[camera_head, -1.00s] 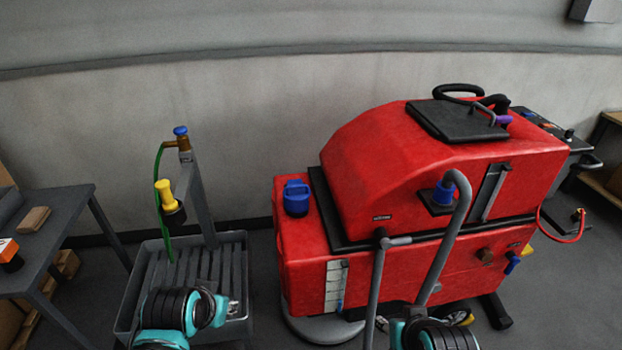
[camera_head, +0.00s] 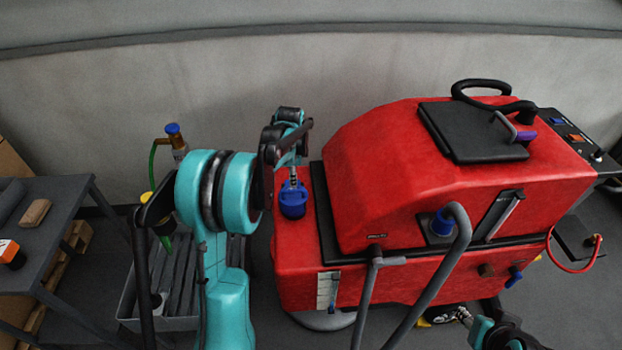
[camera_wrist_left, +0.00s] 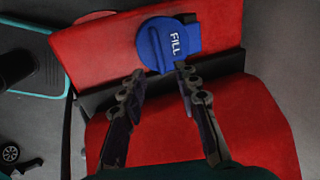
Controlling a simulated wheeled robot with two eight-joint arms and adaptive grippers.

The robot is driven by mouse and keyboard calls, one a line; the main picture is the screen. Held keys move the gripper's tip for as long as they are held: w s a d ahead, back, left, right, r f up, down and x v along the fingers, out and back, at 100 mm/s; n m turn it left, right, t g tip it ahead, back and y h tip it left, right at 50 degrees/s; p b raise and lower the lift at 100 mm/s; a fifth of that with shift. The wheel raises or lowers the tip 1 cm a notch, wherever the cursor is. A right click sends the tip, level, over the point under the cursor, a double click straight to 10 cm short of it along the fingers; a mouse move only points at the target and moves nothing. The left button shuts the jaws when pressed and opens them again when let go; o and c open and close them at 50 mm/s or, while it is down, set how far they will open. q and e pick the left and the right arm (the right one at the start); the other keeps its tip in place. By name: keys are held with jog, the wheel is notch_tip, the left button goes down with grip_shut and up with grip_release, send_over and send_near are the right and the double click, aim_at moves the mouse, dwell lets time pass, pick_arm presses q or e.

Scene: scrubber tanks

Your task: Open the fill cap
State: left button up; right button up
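The blue fill cap (camera_head: 293,201) sits on the low front deck of the red scrubber (camera_head: 400,190). In the left wrist view the cap (camera_wrist_left: 165,45) is round, with a tab and the word FILL, and it looks closed. My left gripper (camera_head: 292,180) is just above the cap, pointing down. In the wrist view its two fingers (camera_wrist_left: 158,76) are apart with nothing between them, at the cap's near edge; whether they touch it I cannot tell. My right arm (camera_head: 495,335) shows only in part at the bottom right; its fingers do not show clearly.
A grey hose (camera_head: 440,270) runs up the scrubber's side. A grey slatted tray (camera_head: 180,323) with a tap stand is left of the scrubber, partly behind my left arm. A dark table (camera_head: 60,225) stands at the far left. A wall is behind.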

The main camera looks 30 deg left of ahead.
aim_at(294, 192)
pick_arm(q)
jog(key=f, duration=0.2)
jog(key=f+b, duration=0.1)
jog(key=f, duration=0.2)
jog(key=w+f+b, duration=0.1)
jog(key=f, duration=0.1)
jog(key=shift+a+f, duration=0.2)
jog(key=shift+a, duration=0.2)
grip_shut()
